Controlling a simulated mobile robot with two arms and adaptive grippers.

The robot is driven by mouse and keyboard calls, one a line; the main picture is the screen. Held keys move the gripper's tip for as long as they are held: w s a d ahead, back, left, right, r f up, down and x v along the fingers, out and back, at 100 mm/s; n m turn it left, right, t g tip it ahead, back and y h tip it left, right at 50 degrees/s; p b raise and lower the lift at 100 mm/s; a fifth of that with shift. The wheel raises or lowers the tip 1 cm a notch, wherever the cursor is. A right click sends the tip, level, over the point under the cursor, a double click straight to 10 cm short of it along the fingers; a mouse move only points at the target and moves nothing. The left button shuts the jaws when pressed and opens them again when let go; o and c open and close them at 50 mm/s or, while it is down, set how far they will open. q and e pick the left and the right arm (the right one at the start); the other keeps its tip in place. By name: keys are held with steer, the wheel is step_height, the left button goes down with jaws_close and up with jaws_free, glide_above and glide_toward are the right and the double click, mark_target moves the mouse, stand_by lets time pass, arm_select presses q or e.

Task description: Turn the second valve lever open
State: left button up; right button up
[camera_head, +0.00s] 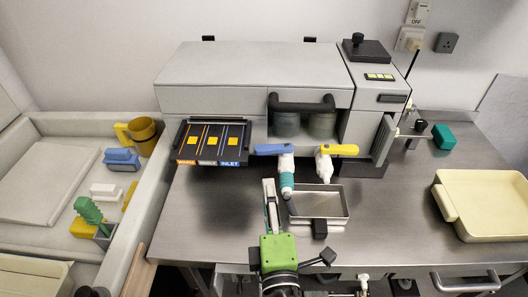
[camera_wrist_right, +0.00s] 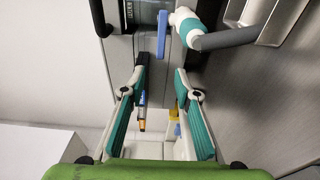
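Two valves stand at the front of the grey machine. The left valve has a blue lever (camera_head: 272,149) pointing left across a white and teal body (camera_head: 286,175) with a grey spout. The right valve has a yellow lever (camera_head: 340,150) pointing right above a white body (camera_head: 324,169). My right gripper (camera_head: 269,188) is at the left valve's lower left, below the blue lever in the picture. In the right wrist view my right gripper (camera_wrist_right: 162,68) is open with nothing between its fingers. The blue lever (camera_wrist_right: 163,36) shows beyond its tips. My left gripper is not in view.
A metal tray (camera_head: 347,203) lies below the valves. A black panel (camera_head: 212,158) with colored labels sits left of the levers. A cream tray (camera_head: 438,187) is at the right. Bare steel counter lies between the trays.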

mark_target(264, 153)
steer(key=w+p, duration=0.1)
steer(key=w, duration=0.3)
steer(key=w+a+p, duration=0.1)
steer(key=w, duration=0.3)
steer(key=w+p, duration=0.1)
steer(key=w, duration=0.3)
steer(key=shift+w+a, duration=0.15)
steer(key=shift+a, duration=0.15)
steer(key=shift+w, duration=0.65)
jaws_close()
